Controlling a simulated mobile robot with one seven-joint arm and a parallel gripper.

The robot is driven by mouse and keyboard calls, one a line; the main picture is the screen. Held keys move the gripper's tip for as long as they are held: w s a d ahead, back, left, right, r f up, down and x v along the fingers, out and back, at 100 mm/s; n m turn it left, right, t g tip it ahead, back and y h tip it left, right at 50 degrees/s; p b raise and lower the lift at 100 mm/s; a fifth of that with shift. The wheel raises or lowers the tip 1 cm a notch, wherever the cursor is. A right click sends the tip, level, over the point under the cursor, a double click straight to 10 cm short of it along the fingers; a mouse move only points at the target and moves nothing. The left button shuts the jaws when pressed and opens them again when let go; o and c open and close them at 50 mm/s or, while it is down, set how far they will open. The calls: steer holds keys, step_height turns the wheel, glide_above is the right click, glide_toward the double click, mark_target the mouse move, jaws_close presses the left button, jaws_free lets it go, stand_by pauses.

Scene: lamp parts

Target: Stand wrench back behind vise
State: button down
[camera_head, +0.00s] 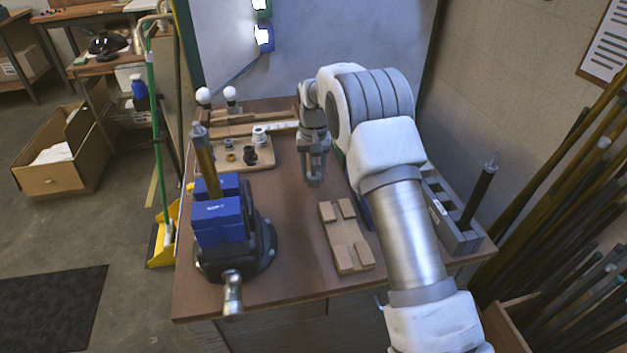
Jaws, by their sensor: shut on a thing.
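The blue vise (218,220) stands at the front left of the bench on a dark round base, with its handle toward the front edge. A brass-coloured tube (207,165) with a grey tip stands upright at its jaws. My gripper (313,179) points down over the middle of the bench, right of and farther back than the vise. It is shut on a small grey piece that appears to be the wrench; it is hard to tell apart from the grey fingers. No other wrench shows clearly.
A wooden board with small round parts (242,153) lies behind the vise, with two white bulbs (230,93) farther back. A wooden fixture (346,238) lies right of centre. A grey block (452,220) holds a dark tube (480,192). Bench between vise and fixture is clear.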

steer(key=shift+f, duration=1.05)
steer(key=shift+f, duration=0.2)
steer(key=shift+c, duration=1.8)
jaws_free()
